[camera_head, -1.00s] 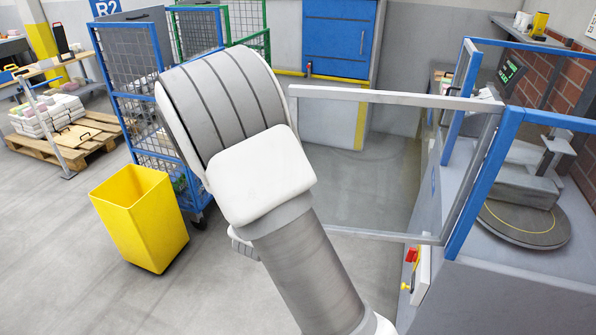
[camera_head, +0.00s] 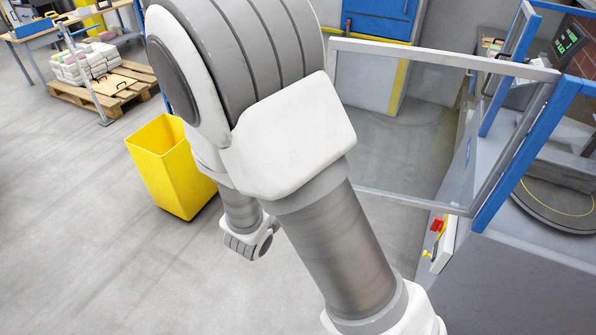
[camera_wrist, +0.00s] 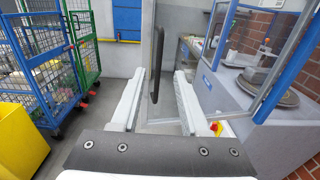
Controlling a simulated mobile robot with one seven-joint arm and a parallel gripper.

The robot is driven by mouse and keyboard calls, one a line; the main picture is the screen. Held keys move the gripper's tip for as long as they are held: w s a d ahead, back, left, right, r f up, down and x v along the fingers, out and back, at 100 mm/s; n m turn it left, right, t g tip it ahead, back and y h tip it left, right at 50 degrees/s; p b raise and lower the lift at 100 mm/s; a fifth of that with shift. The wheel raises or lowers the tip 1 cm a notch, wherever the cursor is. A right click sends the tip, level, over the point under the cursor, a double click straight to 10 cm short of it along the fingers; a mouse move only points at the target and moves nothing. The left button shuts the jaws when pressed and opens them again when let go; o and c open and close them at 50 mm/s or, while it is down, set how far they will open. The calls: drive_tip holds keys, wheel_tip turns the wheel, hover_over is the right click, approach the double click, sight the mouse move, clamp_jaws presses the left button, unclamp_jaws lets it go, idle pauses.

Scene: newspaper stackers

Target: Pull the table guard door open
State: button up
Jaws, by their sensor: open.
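The table guard door is a clear panel in a grey frame (camera_head: 440,58). It stands swung out from the blue frame (camera_head: 528,150) of the grey machine table, with a wide opening between. In the wrist view its free-side post (camera_wrist: 146,60) is upright and carries a long black handle (camera_wrist: 155,66). My gripper (camera_wrist: 160,75) is open and empty. In the wrist view, the handle appears between the two pale fingers, beyond their tips, with no visible contact. In the head view my arm hides the door's left edge, and the fingers cannot be made out.
A yellow bin (camera_head: 172,168) stands on the floor at left. Blue and green mesh carts (camera_wrist: 45,75) stand left of my gripper. A red-and-yellow switch (camera_head: 437,225) sits on the table's near side. A round turntable (camera_head: 560,205) lies behind the blue frame. Open floor lies at lower left.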

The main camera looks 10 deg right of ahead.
drive_tip(key=v, duration=0.6)
drive_tip(key=shift+s, duration=0.15)
drive_tip(key=s+d+r+m+g+y, duration=0.1)
drive_tip(key=s+d+r+m+g, duration=0.1)
drive_tip(key=s+d+m+g, duration=1.25)
drive_tip(key=s+a+r+m+t+y, duration=0.1)
drive_tip(key=a+r+m+t+y, duration=0.5)
drive_tip(key=m, duration=0.7)
drive_tip(key=a+r+y, duration=0.2)
drive_tip(key=a+y, duration=0.1)
drive_tip(key=y, duration=0.1)
drive_tip(key=shift+a+m+p, duration=0.15)
drive_tip(key=shift+m+p, duration=0.15)
drive_tip(key=shift+m, duration=0.05)
